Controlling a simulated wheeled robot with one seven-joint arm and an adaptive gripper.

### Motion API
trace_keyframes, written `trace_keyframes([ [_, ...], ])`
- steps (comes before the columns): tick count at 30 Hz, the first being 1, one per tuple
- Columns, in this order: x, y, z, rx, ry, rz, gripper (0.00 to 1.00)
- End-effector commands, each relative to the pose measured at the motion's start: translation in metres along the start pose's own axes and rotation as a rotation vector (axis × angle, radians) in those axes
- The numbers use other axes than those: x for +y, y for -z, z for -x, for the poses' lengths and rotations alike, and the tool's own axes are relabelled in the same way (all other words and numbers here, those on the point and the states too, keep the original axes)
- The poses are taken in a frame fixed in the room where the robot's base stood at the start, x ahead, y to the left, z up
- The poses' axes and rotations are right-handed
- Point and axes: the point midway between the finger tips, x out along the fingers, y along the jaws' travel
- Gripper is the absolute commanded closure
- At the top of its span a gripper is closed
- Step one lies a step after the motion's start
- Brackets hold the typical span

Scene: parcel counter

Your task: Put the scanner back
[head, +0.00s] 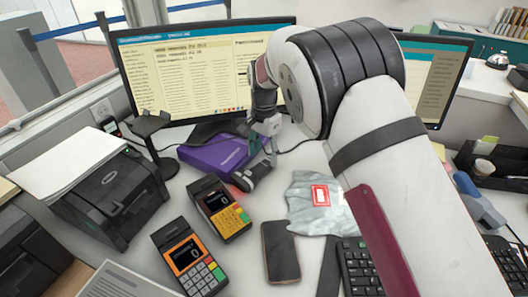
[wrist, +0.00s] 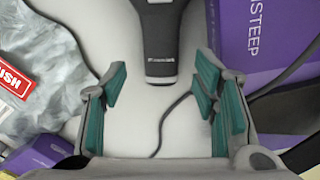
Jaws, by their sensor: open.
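In the head view my gripper (head: 268,130) is above the scanner, partly hidden by my arm. A black stand (head: 150,125), apparently the scanner's holder, stands empty at the left.
The purple box (head: 208,154) lies close to the scanner. Two card terminals (head: 220,207) (head: 190,258), a phone (head: 280,250) and a grey parcel bag (head: 305,200) lie in front. A printer (head: 110,195) stands left; monitors (head: 200,75) stand behind.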

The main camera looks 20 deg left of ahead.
Motion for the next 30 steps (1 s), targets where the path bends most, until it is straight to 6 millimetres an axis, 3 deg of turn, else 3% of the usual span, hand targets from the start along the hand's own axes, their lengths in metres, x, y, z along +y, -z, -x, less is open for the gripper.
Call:
trace_keyframes([
  [8,-0.001,0.0,0.023,0.002,0.004,0.0,0.45],
  [21,-0.001,0.0,0.111,0.001,0.003,0.0,0.45],
  [30,0.0,0.0,0.132,0.001,0.0,0.0,0.45],
])
